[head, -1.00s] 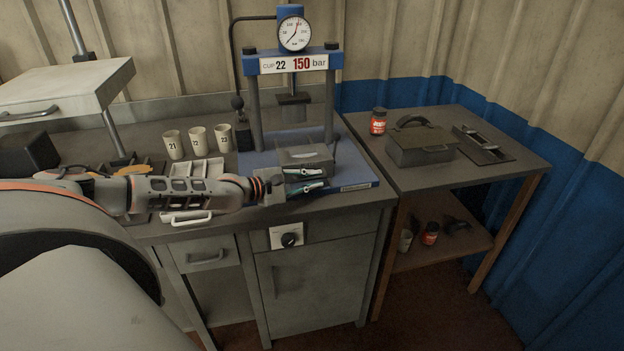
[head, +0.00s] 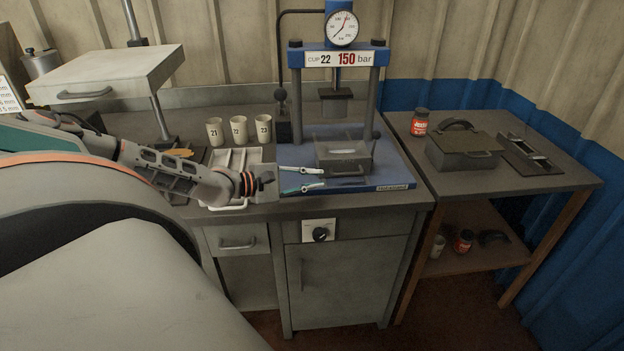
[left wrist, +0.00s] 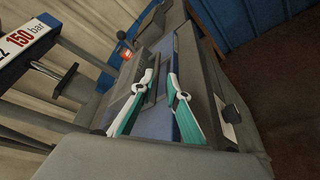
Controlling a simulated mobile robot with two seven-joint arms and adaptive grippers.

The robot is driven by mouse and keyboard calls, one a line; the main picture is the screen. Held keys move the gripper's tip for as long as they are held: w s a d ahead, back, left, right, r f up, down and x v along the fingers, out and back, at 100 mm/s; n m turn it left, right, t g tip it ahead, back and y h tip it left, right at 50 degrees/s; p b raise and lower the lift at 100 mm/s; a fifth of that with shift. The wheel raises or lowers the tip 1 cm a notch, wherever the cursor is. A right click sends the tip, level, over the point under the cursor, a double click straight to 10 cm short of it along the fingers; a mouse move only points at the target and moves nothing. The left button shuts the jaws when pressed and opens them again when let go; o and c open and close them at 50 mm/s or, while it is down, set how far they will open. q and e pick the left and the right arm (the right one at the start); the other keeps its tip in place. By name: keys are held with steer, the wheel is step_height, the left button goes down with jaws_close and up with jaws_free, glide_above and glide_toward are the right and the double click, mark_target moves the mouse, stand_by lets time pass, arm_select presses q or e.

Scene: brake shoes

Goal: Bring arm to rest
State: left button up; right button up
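My left arm (head: 190,175) reaches in from the left over the front of the bench. Its gripper (head: 320,178) has two pale, teal-marked fingers, spread apart with nothing between them. The fingers show over the left part of the press's blue base, just left of the grey open-topped box (head: 343,155). In the left wrist view the same gripper (left wrist: 162,76) is open and empty, with the blue base behind it. My right gripper is not in view.
The blue press (head: 340,58) stands behind the box. Three numbered cups (head: 239,131) and a white divided tray (head: 240,163) are near the arm. A white drawer unit (head: 110,75) overhangs at left. The side table (head: 475,185) holds a red jar (head: 419,123) and a lidded grey box (head: 462,155).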

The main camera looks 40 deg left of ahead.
arm_select(q)
steer(key=shift+s, duration=0.1)
stand_by(0.5)
steer(key=s+d+f+m+g+h, duration=0.1)
steer(key=s+d+f+m, duration=0.4)
steer(key=d, duration=0.5)
steer(key=s+d+f+m+g+h, duration=0.1)
steer(key=s+d+f+m, duration=0.1)
steer(key=d+f+m, duration=0.65)
steer(key=s+d+f+m+h, duration=0.1)
steer(key=s+d+f+m, duration=0.3)
steer(key=d, duration=0.7)
steer(key=s+f+m+g+y, duration=0.1)
steer(key=s+f+m+y, duration=0.5)
steer(key=s+f, duration=0.3)
steer(key=shift+d+m+g, duration=0.15)
steer(key=shift+m+g, duration=0.15)
steer(key=shift+m, duration=0.15)
steer(key=shift+c, duration=0.3)
